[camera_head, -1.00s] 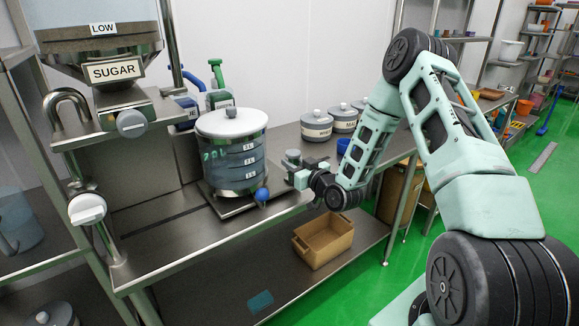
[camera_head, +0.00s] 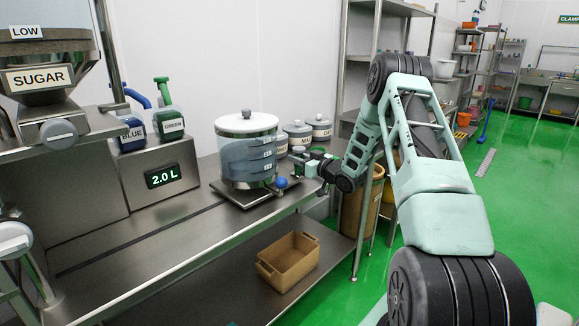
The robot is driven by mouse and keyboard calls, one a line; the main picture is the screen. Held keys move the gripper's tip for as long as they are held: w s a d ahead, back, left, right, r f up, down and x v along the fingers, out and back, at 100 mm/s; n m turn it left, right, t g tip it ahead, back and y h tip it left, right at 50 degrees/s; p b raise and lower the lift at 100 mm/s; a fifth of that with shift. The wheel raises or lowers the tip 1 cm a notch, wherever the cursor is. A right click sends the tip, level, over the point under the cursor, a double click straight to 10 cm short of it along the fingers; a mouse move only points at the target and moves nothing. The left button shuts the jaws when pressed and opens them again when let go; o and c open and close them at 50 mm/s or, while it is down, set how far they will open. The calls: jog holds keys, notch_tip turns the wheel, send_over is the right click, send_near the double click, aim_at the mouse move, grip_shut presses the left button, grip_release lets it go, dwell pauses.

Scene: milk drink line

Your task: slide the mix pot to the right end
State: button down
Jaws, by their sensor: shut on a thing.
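The mix pot (camera_head: 243,150) is a clear, round container with a white lid, level labels and bluish contents. It stands upright on a flat metal carriage (camera_head: 232,194) towards the right end of the steel bench (camera_head: 95,242). A blue ball knob (camera_head: 281,182) shows at its lower front. My gripper (camera_head: 313,167) is at the pot's right side, shut on what looks like its handle. The exact grip is small and partly hidden.
A box with a 2.0 L display (camera_head: 163,177) stands left of the pot, with blue (camera_head: 131,133) and green (camera_head: 168,122) bottles behind. Lidded canisters (camera_head: 321,128) stand behind my gripper. A cardboard-coloured bin (camera_head: 288,262) sits on the lower shelf.

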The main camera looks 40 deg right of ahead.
jog(key=shift+d, duration=0.4)
jog(key=c, duration=1.2)
grip_release()
jog(key=shift+d, duration=0.15)
jog(key=s+b, duration=0.2)
jog(key=s, duration=1.5)
jog(key=shift+s+d, duration=0.2)
